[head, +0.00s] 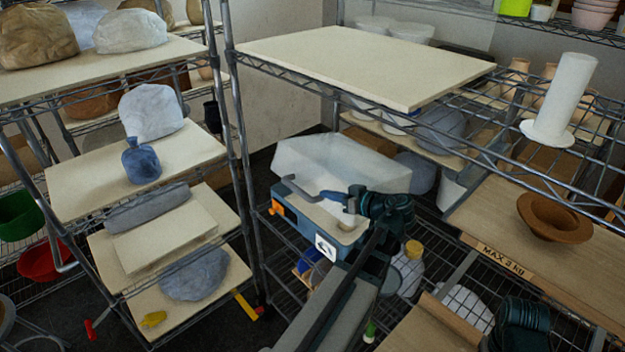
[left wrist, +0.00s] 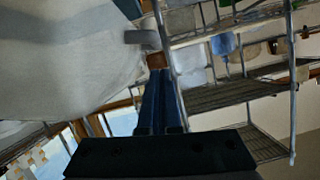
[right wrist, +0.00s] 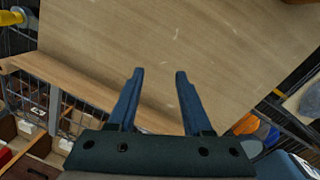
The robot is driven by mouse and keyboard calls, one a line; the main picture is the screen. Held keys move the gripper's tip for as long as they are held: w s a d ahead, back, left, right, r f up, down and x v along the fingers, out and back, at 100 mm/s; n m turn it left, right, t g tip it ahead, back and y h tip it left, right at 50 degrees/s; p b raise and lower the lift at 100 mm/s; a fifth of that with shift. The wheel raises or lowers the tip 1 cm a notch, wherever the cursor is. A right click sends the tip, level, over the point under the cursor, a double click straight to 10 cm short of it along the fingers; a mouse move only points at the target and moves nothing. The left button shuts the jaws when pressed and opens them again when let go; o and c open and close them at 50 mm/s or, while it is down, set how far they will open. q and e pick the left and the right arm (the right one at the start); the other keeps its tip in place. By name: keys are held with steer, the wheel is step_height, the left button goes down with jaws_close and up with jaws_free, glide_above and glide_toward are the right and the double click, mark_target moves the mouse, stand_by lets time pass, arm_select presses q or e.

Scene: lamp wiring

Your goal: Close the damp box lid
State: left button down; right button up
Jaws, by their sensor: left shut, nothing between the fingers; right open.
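The damp box (head: 296,227) is a blue tub on the wire shelf, with an orange patch and a white arrow label on its front. Its translucent whitish lid (head: 345,160) stands raised at the back, so the box is open. A grey-blue bar (head: 298,187) shows near the lid's front left. My left gripper (head: 325,194) is shut and empty above the tub, in front of the lid, its tips close to that bar; contact is unclear. In the left wrist view a pale surface, apparently the lid (left wrist: 70,60), fills the upper left. My right gripper (right wrist: 158,72) is open and empty over a wooden board.
A wooden shelf board (head: 500,215) with a brown bowl (head: 553,217) lies to the right. A pale board (head: 365,62) covers the shelf above the box. A yellow-capped jar (head: 411,262) stands right of the tub. A rack post (head: 245,150) rises at the left.

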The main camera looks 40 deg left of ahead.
arm_select(q)
steer(key=a+r+n+h+p, duration=0.1)
steer(key=a+r+h+p, duration=0.4)
steer(key=r+p, duration=0.65)
arm_select(e)
step_height(320, 180, up, 17)
steer(key=p, duration=0.3)
arm_select(q)
steer(key=b, duration=0.9)
glide_toward(292, 183)
steer(key=a, duration=0.1)
steer(key=a+f, duration=0.2)
steer(key=a, duration=0.1)
steer(key=shift+w+a, duration=0.1)
steer(key=shift+w, duration=0.05)
steer(key=shift+f+b, duration=0.95)
steer(key=shift+b, duration=0.15)
arm_select(e)
step_height(292, 183, down, 11)
steer(key=shift+f, duration=0.1)
step_height(292, 183, down, 10)
steer(key=b, duration=1)
arm_select(q)
steer(key=s+f+n+t, duration=0.1)
steer(key=s+f, duration=0.2)
steer(key=f, duration=0.7)
steer(key=shift+s, duration=0.35)
arm_select(e)
steer(key=shift+s+d+f, duration=0.15)
